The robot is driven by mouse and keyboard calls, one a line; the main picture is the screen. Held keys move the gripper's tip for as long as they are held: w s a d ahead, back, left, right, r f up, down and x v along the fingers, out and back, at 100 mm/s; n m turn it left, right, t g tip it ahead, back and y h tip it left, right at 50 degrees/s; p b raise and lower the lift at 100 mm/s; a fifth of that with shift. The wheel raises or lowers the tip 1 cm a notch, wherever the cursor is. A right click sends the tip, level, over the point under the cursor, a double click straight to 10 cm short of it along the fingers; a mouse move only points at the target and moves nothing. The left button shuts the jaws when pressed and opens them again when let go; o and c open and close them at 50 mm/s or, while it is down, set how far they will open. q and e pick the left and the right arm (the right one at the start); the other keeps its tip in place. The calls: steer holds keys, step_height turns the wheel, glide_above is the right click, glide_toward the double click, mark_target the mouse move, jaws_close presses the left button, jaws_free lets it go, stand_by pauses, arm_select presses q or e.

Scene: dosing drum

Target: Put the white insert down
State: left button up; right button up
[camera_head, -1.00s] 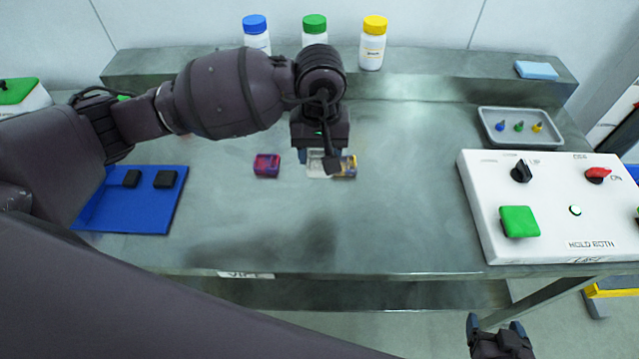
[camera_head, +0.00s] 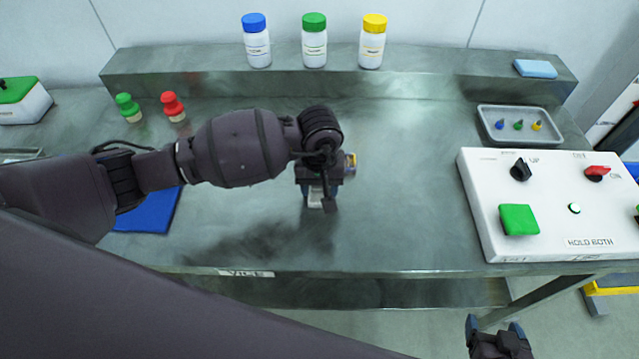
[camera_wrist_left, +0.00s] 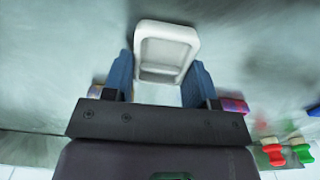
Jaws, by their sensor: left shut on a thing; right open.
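The white insert (camera_wrist_left: 166,50) is a small, open, tray-like piece with rounded corners, seen between the blue fingertips of my left gripper (camera_wrist_left: 160,80). In the head view the insert (camera_head: 316,199) shows as a small pale patch under my left gripper (camera_head: 318,190), over the front middle of the bench. My left gripper is shut on it. I cannot tell whether the insert touches the bench top. My right gripper (camera_head: 497,332) is open and empty at the bottom right, in front of the bench.
A yellow-marked block (camera_head: 351,163) sits just behind the left gripper. A purple-red block (camera_wrist_left: 233,104) shows in the wrist view. Bottles (camera_head: 314,42) stand on the back ledge. A white control box (camera_head: 545,228) and grey tray (camera_head: 485,118) are at right. The bench between is clear.

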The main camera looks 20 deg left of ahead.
arm_select(q)
steer(key=shift+f, duration=0.1)
steer(key=o, duration=0.9)
